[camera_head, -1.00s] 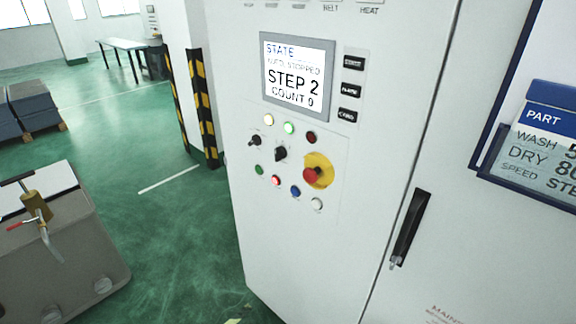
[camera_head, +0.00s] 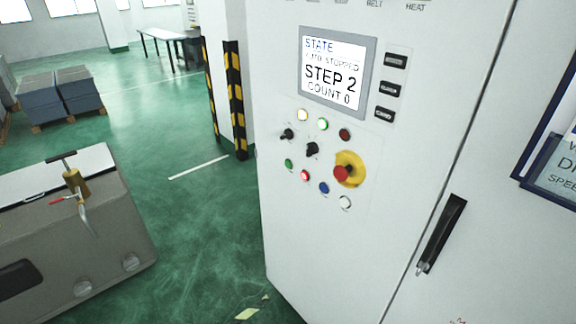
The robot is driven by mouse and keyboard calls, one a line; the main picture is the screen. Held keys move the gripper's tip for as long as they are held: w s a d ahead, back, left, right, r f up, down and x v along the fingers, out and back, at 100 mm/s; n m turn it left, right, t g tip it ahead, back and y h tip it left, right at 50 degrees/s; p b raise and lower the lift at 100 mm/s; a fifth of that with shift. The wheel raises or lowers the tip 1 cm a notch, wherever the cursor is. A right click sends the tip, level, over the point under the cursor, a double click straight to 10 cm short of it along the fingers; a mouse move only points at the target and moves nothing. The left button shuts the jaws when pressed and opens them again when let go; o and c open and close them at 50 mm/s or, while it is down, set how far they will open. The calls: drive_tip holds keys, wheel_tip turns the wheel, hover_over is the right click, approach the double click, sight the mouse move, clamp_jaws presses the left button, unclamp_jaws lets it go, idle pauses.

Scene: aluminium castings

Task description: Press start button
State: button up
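The white control cabinet (camera_head: 310,235) fills the middle of the view. Its panel has a green button (camera_head: 288,163), a red button (camera_head: 305,176), a blue button (camera_head: 324,188) and a white button (camera_head: 345,203) in a slanting row. I cannot read any label that marks one as start. A red mushroom button on a yellow plate (camera_head: 349,168) sits at their upper right. Two black selector switches (camera_head: 312,149) and several lamps (camera_head: 323,124) are above. The screen (camera_head: 336,72) reads "AUTO STOPPED", "STEP 2", "COUNT 0". My gripper is not in view.
A grey machine with a brass valve (camera_head: 76,184) stands at the left. A black door handle (camera_head: 441,233) sticks out from the cabinet. Black-and-yellow guards (camera_head: 235,100) stand behind it. Green floor (camera_head: 200,240) is open between machine and cabinet.

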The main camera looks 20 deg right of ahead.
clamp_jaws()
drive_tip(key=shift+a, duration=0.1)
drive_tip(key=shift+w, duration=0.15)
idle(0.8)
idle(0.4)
